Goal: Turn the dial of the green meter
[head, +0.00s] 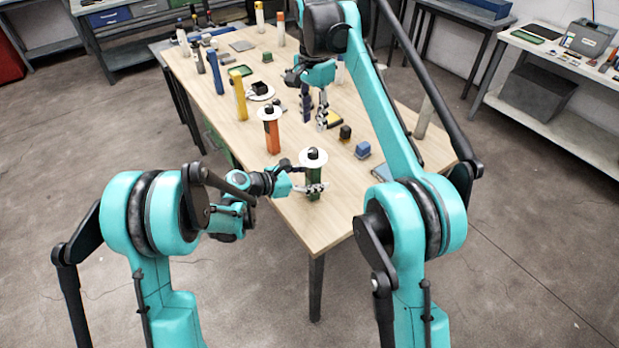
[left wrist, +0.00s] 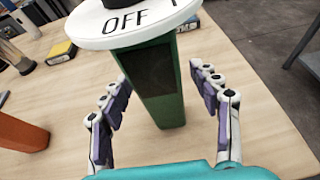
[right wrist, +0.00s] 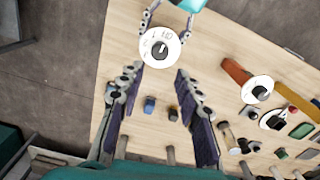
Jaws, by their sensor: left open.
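The green meter (head: 314,184) stands upright near the front end of the table, with a white dial disc (head: 317,154) and dark knob on top. In the left wrist view the disc (left wrist: 120,30) reads "OFF". My left gripper (head: 312,189) is open, its fingers on either side of the green post (left wrist: 160,90); contact is not clear. My right gripper (head: 322,118) is open and empty above the table, farther back than the meter. In the right wrist view the dial (right wrist: 160,46) lies ahead of my right gripper's (right wrist: 160,72) spread fingertips.
An orange meter (head: 271,138) with a similar white disc stands behind and left of the green one. A yellow meter (head: 238,95) and blue post (head: 215,73) are farther back. Small blue (head: 363,150) and dark (head: 345,132) blocks lie to the right. The table's front corner is clear.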

